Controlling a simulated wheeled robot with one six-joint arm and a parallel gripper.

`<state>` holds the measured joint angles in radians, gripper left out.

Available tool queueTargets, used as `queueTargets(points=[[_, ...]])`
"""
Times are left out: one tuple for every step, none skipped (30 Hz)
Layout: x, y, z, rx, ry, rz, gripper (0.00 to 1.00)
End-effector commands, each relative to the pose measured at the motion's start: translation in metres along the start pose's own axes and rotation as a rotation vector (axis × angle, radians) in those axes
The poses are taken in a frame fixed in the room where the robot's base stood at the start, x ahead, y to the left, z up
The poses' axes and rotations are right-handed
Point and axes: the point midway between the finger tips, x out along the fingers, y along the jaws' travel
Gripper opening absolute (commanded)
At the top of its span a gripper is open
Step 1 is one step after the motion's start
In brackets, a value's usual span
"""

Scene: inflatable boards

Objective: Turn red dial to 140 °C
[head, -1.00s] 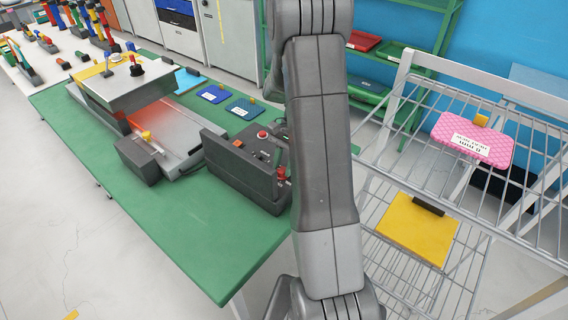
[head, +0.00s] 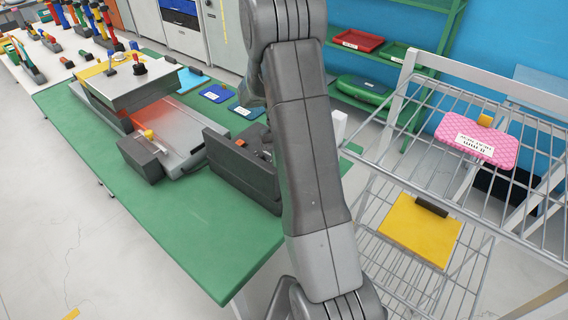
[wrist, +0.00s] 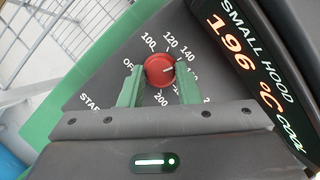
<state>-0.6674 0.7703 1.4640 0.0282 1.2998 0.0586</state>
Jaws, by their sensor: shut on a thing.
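In the wrist view the red dial (wrist: 159,70) sits on a dark panel (wrist: 92,88) with white marks OFF, 100, 120, 140, 200 and others. My gripper (wrist: 159,80) is shut on the dial, its green fingers on either side. The dial's white pointer line points right, a little past 140 toward a mark partly covered by the right finger. A display (wrist: 250,65) reads SMALL HOOD, 196 °C, COOL. In the head view the control box (head: 235,172) stands on the green table; my arm hides the dial and the fingers.
The green table (head: 190,235) has clear room at its front. A grey press (head: 128,85) with a red glow stands left of the box. A wire rack (head: 480,215) with a pink pad (head: 480,142) and a yellow board (head: 420,228) stands on the right.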

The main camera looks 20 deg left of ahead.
Motion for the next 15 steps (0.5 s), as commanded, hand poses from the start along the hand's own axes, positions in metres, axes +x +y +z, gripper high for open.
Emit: queueTargets(points=[[0.0003, -0.0009, -0.0003, -0.026, 0.001, 0.011, 0.07], [0.0003, -0.0010, -0.0003, -0.040, 0.001, 0.016, 0.07], [0.0003, -0.0011, -0.0003, -0.058, 0.001, 0.024, 0.07], [0.0002, -0.0010, -0.0003, -0.070, 0.001, 0.029, 0.07], [0.0002, -0.0010, -0.0003, -0.081, 0.001, 0.034, 0.07], [0.0002, -0.0010, -0.0003, -0.095, 0.001, 0.040, 0.07], [0.0002, -0.0011, -0.0003, -0.104, 0.001, 0.043, 0.07], [0.0002, -0.0012, -0.0003, -0.111, 0.002, 0.046, 0.07], [0.0002, -0.0013, -0.0003, -0.120, 0.002, 0.050, 0.07], [0.0002, -0.0014, -0.0003, -0.126, 0.002, 0.052, 0.07], [0.0002, -0.0014, -0.0003, -0.132, 0.002, 0.054, 0.07], [0.0001, -0.0015, -0.0003, -0.138, 0.002, 0.056, 0.07], [0.0001, -0.0015, -0.0003, -0.141, 0.002, 0.058, 0.07], [0.0001, -0.0015, -0.0004, -0.144, 0.002, 0.059, 0.07], [0.0001, -0.0015, -0.0004, -0.146, 0.002, 0.060, 0.07]])
